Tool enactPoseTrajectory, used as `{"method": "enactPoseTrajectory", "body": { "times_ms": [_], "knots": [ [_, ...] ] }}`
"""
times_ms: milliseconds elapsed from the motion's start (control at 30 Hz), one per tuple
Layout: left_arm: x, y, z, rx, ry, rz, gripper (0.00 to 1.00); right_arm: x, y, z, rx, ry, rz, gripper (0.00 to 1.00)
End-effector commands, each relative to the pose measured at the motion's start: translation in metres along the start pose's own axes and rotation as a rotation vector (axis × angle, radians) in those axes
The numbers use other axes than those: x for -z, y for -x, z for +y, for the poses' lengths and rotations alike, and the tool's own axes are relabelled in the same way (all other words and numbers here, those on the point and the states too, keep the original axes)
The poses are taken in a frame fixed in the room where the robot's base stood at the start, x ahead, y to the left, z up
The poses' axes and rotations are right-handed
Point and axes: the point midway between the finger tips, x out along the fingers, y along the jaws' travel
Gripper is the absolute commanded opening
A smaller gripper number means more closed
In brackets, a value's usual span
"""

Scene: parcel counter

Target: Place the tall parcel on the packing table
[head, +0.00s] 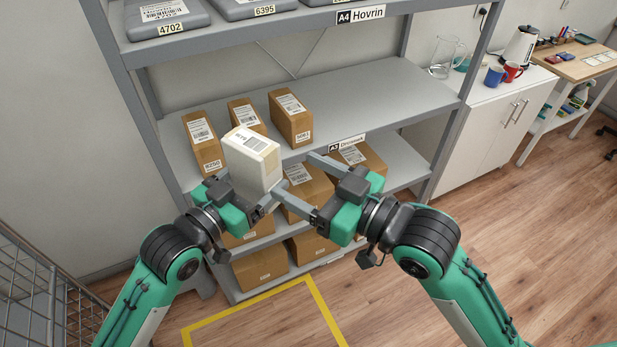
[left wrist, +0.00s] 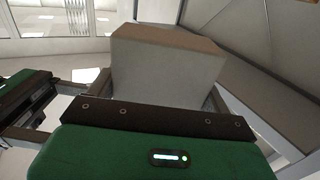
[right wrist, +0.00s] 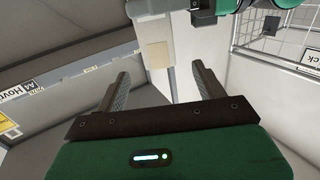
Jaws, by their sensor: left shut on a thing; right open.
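A cream-white parcel (head: 250,160) with a label on top is held upright in front of the shelf by my left gripper (head: 246,190). I cannot tell whether it is the tall parcel. In the left wrist view the parcel (left wrist: 165,68) fills the space between the fingers, which are shut on it. My right gripper (head: 293,173) is open, just right of the parcel. In the right wrist view its fingers (right wrist: 164,80) are apart with nothing between them. A wood-topped table (head: 580,57) stands at the far right; I cannot tell whether it is the packing table.
Brown boxes (head: 290,118) stand on the shelf rack (head: 370,92), with more on lower levels. The middle shelf is bare at its right. A white cabinet (head: 490,125) with mugs stands to the right. A wire cage (head: 35,290) is at left. Wooden floor (head: 540,230) is open at right.

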Motion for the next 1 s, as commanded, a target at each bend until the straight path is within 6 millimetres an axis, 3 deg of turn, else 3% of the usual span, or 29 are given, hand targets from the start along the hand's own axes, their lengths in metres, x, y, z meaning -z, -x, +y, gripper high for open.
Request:
{"method": "enactPoseTrajectory", "body": {
  "times_ms": [267,700,1000],
  "knots": [
    [0.001,0.0,0.0,0.0,0.0,0.002,0.5,0.001,-0.029,-0.001,0.0,-0.004,0.001,0.71],
    [0.001,0.0,0.0,0.0,0.0,0.002,0.5,0.0,-0.103,0.0,-0.002,-0.003,-0.001,0.71],
    [0.001,0.0,0.0,0.0,0.0,0.002,0.5,0.0,-0.117,0.0,-0.002,-0.001,-0.001,0.71]
  ]
}}
